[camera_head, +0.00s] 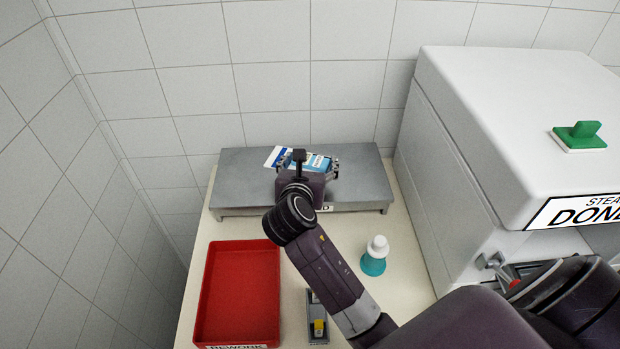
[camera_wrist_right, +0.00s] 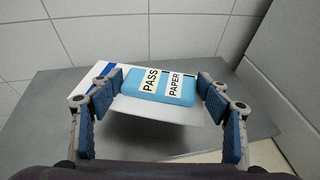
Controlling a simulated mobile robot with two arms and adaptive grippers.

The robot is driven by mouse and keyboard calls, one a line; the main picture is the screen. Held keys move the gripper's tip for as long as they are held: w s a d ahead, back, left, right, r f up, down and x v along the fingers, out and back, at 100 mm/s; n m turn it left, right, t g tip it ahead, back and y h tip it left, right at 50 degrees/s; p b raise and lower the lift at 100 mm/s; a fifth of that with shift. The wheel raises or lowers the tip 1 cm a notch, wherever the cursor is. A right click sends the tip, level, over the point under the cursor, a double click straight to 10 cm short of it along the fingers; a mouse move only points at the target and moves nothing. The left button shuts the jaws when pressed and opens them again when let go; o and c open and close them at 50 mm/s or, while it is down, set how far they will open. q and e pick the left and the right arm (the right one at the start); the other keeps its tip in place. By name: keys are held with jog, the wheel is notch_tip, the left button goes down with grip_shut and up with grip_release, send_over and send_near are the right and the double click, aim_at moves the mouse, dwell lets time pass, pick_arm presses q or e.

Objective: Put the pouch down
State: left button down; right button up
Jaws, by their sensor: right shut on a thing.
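The pouch (camera_wrist_right: 188,112) is white with a dark blue stripe at one end. A light blue block (camera_wrist_right: 160,86) marked PASS and PAPER lies across its top. In the head view the pouch (camera_head: 274,156) is over the grey raised shelf (camera_head: 245,183) at the back, partly hidden by my right gripper (camera_head: 307,163). In the wrist view my right gripper (camera_wrist_right: 160,90) has a finger at each side of the pouch and is shut on it. I cannot tell whether the pouch touches the shelf. My left gripper is not in view.
A red tray (camera_head: 240,295) marked REWORK stands at front left. A white-capped teal bottle (camera_head: 375,255) stands right of my arm. A small grey holder (camera_head: 318,327) with a yellow item is at the front. A large white machine (camera_head: 490,130) bounds the right side. The shelf's left part is clear.

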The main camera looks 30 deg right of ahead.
jog(key=shift+f, duration=2.95)
jog(key=shift+c, duration=0.2)
jog(key=o, duration=1.2)
jog(key=shift+f, duration=0.1)
jog(key=shift+c, duration=0.2)
jog(key=b+v, duration=0.1)
jog(key=v, duration=1.1)
